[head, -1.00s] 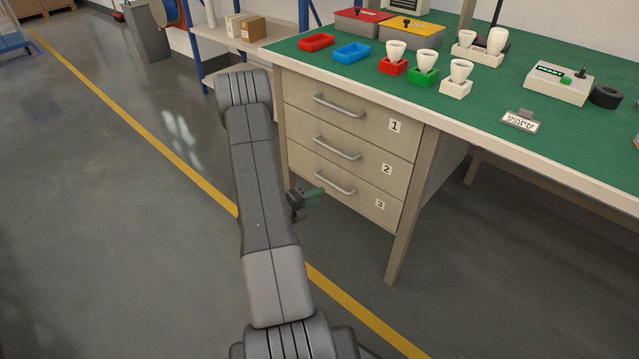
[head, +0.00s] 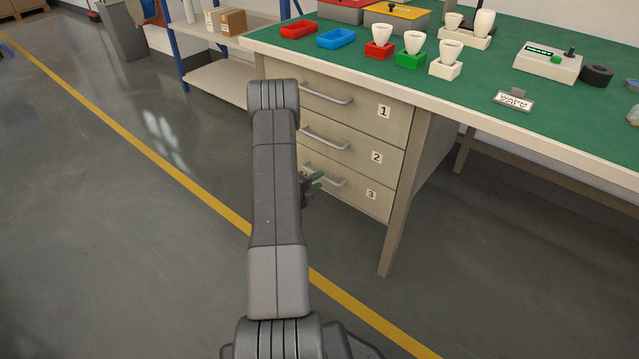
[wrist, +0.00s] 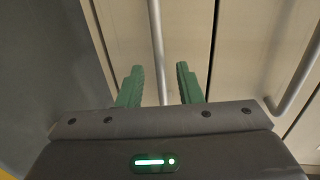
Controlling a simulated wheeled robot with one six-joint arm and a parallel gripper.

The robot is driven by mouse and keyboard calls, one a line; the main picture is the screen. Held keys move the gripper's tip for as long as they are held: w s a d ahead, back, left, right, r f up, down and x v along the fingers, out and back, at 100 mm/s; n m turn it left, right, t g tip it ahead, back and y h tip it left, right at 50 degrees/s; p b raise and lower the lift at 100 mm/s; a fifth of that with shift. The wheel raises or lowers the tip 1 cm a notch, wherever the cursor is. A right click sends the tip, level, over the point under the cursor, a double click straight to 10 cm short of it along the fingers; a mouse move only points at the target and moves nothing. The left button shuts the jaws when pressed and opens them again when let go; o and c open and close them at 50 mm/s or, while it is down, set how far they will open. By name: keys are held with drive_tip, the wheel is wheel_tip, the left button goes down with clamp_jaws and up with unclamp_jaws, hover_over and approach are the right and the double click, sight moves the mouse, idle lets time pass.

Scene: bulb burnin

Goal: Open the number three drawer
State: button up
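The number three drawer (head: 350,194) is the lowest of the bench's drawers and is shut. Its label "3" (head: 371,194) shows at its right. Its grey bar handle (head: 333,182) is partly hidden by my gripper (head: 315,182). In the wrist view my gripper (wrist: 159,80) is open, with its two green fingers apart. The drawer three handle (wrist: 156,40) runs lengthwise through the gap between them. No finger clearly touches the bar; I cannot tell how deep it sits between them.
The number two drawer (head: 345,160) and number one drawer (head: 359,114) above are shut. The drawer two handle (wrist: 295,80) is at the right in the wrist view. A bench leg (head: 403,200) stands right of the drawers. The floor (head: 150,250) at left is clear.

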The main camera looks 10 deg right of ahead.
drive_tip(key=shift+x, duration=1)
drive_tip(key=shift+c, duration=0.2)
clamp_jaws()
